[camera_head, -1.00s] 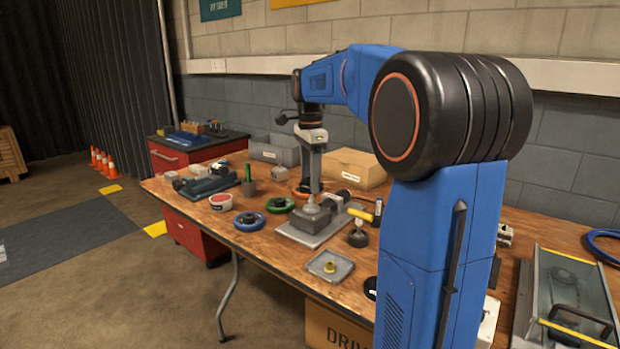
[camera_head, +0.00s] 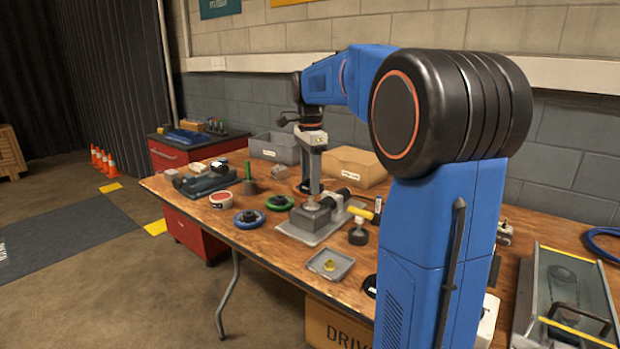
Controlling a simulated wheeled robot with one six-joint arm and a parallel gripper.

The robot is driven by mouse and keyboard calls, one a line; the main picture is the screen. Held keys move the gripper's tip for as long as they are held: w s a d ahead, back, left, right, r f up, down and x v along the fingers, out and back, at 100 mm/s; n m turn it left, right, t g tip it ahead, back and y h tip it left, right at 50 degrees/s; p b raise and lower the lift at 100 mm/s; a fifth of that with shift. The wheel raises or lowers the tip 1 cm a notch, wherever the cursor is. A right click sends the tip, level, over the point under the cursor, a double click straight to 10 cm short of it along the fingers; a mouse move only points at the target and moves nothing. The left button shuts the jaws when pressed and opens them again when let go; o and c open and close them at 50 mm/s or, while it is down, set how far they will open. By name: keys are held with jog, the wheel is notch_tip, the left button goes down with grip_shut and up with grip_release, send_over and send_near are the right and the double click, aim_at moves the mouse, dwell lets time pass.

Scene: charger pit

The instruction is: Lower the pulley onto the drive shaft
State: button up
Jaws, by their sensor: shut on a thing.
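My gripper (camera_head: 313,193) is at the lower end of my arm, above the grey drive unit (camera_head: 309,219) on the workbench. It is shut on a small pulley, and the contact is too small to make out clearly. The drive unit sits on a flat grey base plate (camera_head: 299,235), with a darker cylindrical part beside it on the right. The drive shaft is hidden under the gripper, so I cannot tell whether the pulley touches it. A blue handwheel-like ring (camera_head: 248,219) and a green one (camera_head: 280,203) lie to the left.
A grey tray (camera_head: 330,264) with a yellow piece lies in front. A grey bin (camera_head: 274,148) and a cardboard box (camera_head: 352,167) stand behind. My arm hides part of the right side.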

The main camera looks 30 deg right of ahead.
jog(key=shift+f, duration=2.5)
dwell(1.5)
jog(key=o, duration=1.2)
notch_tip(320, 180, up, 17)
jog(key=shift+r, duration=0.15)
